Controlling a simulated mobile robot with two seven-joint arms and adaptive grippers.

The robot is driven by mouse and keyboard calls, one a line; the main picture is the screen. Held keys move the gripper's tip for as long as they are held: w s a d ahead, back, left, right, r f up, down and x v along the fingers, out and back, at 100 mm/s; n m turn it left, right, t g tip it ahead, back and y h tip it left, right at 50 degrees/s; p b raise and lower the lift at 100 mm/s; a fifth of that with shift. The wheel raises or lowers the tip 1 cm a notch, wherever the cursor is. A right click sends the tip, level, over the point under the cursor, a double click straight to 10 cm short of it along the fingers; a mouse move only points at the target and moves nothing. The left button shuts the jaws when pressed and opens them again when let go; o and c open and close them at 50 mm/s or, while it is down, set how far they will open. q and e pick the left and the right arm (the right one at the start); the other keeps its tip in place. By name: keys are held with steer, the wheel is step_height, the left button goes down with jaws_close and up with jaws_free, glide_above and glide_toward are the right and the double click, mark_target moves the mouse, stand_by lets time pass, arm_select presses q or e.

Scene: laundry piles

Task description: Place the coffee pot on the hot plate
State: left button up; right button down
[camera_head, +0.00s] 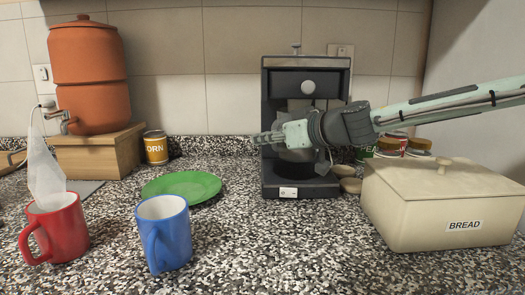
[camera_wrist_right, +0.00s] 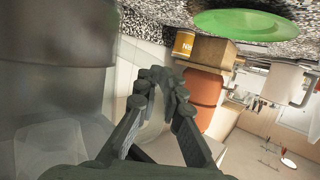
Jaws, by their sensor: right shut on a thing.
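The black coffee maker (camera_head: 305,70) stands at the back of the counter. A greyish, see-through coffee pot (camera_head: 297,156) shows inside its bay, partly hidden behind my right gripper (camera_head: 268,138). The pot is low, over the dark hot plate (camera_head: 296,186) at the machine's base; I cannot tell whether they touch. My right gripper reaches in from the right across the front of the machine. In the wrist view its fingers (camera_wrist_right: 160,88) are closed together with a pale, see-through piece between them, seemingly part of the pot. My left gripper is out of view.
A cream bread box (camera_head: 440,205) stands right of the machine, with jars behind it. A green plate (camera_head: 181,187), a blue mug (camera_head: 168,235) and a red mug (camera_head: 58,230) are to the left. The counter in front of the machine is clear.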

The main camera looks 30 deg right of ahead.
step_height(320, 180, down, 3)
steer(key=shift+r, duration=0.1)
stand_by(0.4)
steer(key=c, duration=2.1)
jaws_free()
steer(key=shift+f, duration=0.3)
steer(key=shift+c, duration=0.2)
steer(key=o, duration=0.5)
steer(key=shift+r, duration=0.15)
